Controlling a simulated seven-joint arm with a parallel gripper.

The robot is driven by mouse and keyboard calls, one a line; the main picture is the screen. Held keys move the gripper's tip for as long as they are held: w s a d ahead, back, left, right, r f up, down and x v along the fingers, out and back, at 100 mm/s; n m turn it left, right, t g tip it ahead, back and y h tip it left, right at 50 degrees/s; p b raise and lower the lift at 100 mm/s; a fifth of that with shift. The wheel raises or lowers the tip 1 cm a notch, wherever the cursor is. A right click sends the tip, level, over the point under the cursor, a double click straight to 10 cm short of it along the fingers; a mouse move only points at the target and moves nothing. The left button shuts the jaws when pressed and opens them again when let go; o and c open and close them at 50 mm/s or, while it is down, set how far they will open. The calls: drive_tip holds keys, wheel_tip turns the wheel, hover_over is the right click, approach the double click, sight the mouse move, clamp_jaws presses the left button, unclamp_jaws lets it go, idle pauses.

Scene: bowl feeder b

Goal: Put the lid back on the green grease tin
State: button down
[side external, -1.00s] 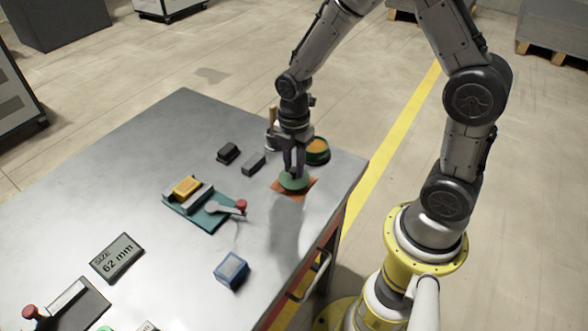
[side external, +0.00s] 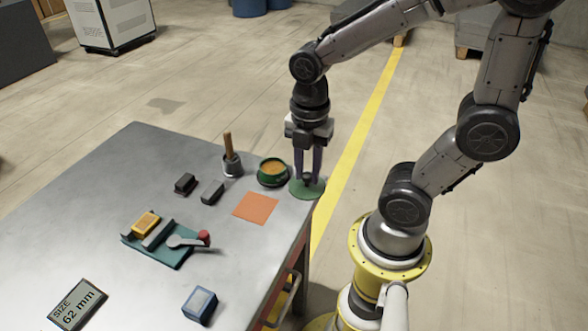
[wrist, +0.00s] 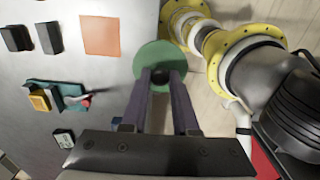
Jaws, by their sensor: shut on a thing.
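The green lid (side external: 307,189) is a flat disc with a dark knob, held level in my gripper (side external: 307,178) at the table's right edge. The fingers are shut on the knob. In the wrist view the lid (wrist: 160,60) shows beyond the fingertips of my gripper (wrist: 161,76), partly past the table edge. The green grease tin (side external: 272,173) stands open, with orange-yellow grease inside, just left of the lid in the side view. The tin is not visible in the wrist view.
An orange square mat (side external: 255,208) lies bare in front of the tin. A grey pot with a wooden handle (side external: 231,160) stands behind-left of the tin. Two dark blocks (side external: 186,184) (side external: 212,192), a teal fixture (side external: 170,250) with a red-knobbed lever and a blue box (side external: 199,305) are further left and forward.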

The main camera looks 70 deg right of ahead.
sight(294, 180)
drive_tip(key=w, duration=0.1)
drive_tip(key=w+r, duration=0.1)
drive_tip(key=w+n, duration=0.1)
drive_tip(key=shift+d+r, duration=0.2)
drive_tip(key=shift+r, duration=0.05)
drive_tip(key=w+d, duration=0.7)
drive_tip(key=w, duration=0.3)
drive_tip(key=shift+m, duration=0.6)
drive_tip(key=shift+w+d+f, duration=0.3)
drive_tip(key=shift+d+f, duration=0.55)
drive_tip(key=shift+f, duration=0.8)
drive_tip(key=shift+w+d+f, duration=0.25)
drive_tip(key=shift+d+f, duration=0.65)
drive_tip(key=shift+f, duration=0.75)
drive_tip(key=shift+w+d+f, duration=0.3)
drive_tip(key=shift+d+f, duration=0.55)
drive_tip(key=shift+f, duration=0.8)
drive_tip(key=shift+f, duration=0.15)
drive_tip(key=c, duration=0.6)
unclamp_jaws()
drive_tip(key=shift+o, duration=0.3)
